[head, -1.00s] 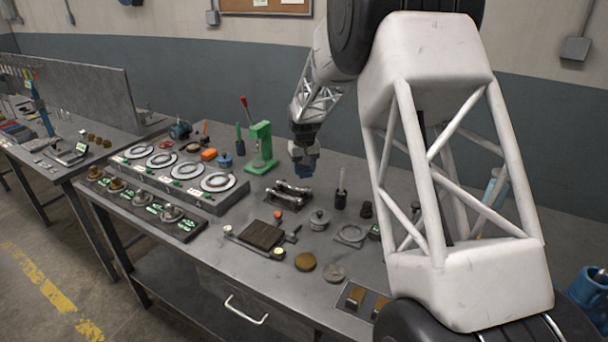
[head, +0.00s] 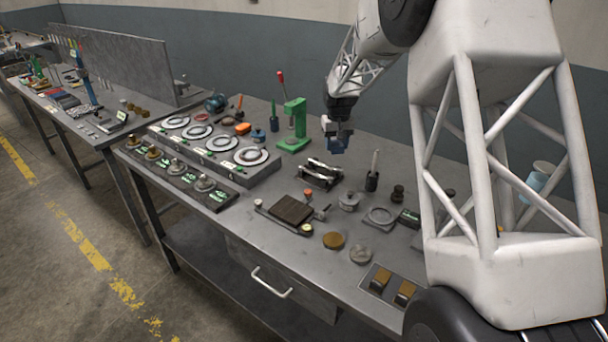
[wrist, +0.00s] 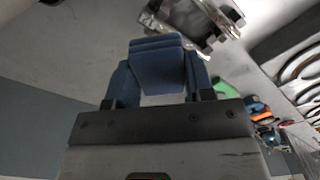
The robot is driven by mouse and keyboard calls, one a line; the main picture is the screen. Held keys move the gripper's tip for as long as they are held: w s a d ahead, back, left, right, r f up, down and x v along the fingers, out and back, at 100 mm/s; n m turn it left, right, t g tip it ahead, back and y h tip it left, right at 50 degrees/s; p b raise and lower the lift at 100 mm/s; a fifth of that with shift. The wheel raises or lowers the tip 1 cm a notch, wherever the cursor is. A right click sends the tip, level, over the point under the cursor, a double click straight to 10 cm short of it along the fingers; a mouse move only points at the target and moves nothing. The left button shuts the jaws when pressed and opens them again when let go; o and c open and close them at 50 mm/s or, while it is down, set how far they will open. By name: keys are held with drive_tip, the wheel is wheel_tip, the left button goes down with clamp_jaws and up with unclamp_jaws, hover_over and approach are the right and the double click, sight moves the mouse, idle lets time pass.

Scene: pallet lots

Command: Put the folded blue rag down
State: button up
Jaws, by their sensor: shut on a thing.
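My gripper (head: 338,131) hangs above the back part of the workbench (head: 222,236), right of the green press. It is shut on the folded blue rag (head: 337,145), which shows below the fingers in the head view. In the wrist view the folded blue rag (wrist: 157,66) sits between the two fingers, with its folded layers visible. The rag appears apart from the bench top, held in the air. Its far side is hidden.
A metal fixture (head: 320,173) stands just below and in front of the gripper. The green press (head: 295,126) is to the left, and a dark cup with a tool (head: 372,180) to the right. A long grey block with round dials (head: 250,173) lies farther left.

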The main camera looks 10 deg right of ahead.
drive_tip(key=s+a+f+n, duration=0.2)
drive_tip(key=s+a+n, duration=0.1)
drive_tip(key=s+a, duration=0.2)
drive_tip(key=s+a+f+n, duration=0.2)
drive_tip(key=s+a+n, duration=0.1)
drive_tip(key=s+a, duration=0.2)
drive_tip(key=s+a+f+n, duration=0.2)
drive_tip(key=s+a, duration=0.3)
drive_tip(key=s, duration=0.4)
drive_tip(key=shift+s+a+f+n, duration=0.1)
drive_tip(key=shift+a+f+n, duration=0.2)
drive_tip(key=shift+f+n, duration=0.1)
hover_over(286, 189)
drive_tip(key=shift+s+f, duration=0.1)
drive_tip(key=shift+f, duration=0.6)
drive_tip(key=shift+f, duration=0.1)
drive_tip(key=shift+f, duration=1.65)
drive_tip(key=shift+f, duration=0.15)
